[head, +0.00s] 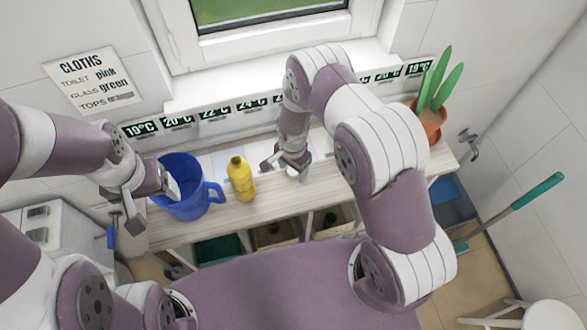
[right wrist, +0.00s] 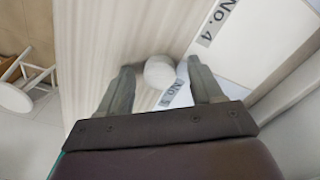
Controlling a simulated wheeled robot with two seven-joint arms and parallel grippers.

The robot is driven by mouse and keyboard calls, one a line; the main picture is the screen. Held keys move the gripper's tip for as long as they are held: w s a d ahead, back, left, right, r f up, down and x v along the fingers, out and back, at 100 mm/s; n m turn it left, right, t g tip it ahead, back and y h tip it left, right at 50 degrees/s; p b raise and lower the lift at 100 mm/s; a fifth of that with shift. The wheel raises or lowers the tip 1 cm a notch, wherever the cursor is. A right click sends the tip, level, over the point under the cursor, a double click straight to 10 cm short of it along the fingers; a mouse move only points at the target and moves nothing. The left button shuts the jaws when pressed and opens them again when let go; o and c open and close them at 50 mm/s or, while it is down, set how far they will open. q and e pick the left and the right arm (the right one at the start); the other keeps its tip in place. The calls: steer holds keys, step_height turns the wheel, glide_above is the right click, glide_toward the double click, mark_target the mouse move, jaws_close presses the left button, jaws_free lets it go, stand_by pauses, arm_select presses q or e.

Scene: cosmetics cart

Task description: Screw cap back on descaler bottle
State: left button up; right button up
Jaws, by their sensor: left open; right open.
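A yellow bottle (head: 242,182) stands upright on the wooden counter; its narrow top looks dark, and I cannot tell whether that is a cap or an opening. My right gripper (head: 280,166) is open, right of the bottle. In the right wrist view, a white round piece (right wrist: 160,72) sits between the tips of my open right gripper (right wrist: 160,80). Its lower part also shows below the gripper in the head view (head: 292,173). I cannot tell whether it is the cap or whether the fingers touch it. My left gripper (head: 152,203) is open at the blue jug's left rim.
The blue jug (head: 184,207) stands left of the bottle, its handle toward the bottle. A potted plant (head: 430,122) stands at the counter's right end. Bins sit below the counter (head: 226,213).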

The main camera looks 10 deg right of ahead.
steer(key=c, duration=1.1)
arm_select(q)
steer(key=shift+f, duration=0.1)
arm_select(e)
steer(key=shift+r, duration=0.3)
steer(key=r+b, duration=0.1)
steer(key=r, duration=0.1)
steer(key=d+r+b, duration=0.1)
steer(key=shift+r, duration=0.4)
arm_select(q)
steer(key=shift+f+b, duration=1.7)
steer(key=shift+f, duration=0.95)
arm_select(e)
steer(key=shift+s+d+r, duration=0.35)
steer(key=shift+d+r, duration=0.75)
steer(key=shift+d, duration=0.65)
steer(key=shift+s+d+r, duration=0.3)
steer(key=shift+d+r, duration=0.8)
steer(key=shift+d, duration=0.65)
steer(key=shift+s+d+r, duration=0.35)
steer(key=shift+d+r, duration=0.75)
steer(key=shift+d, duration=0.65)
arm_select(q)
steer(key=shift+c, duration=0.3)
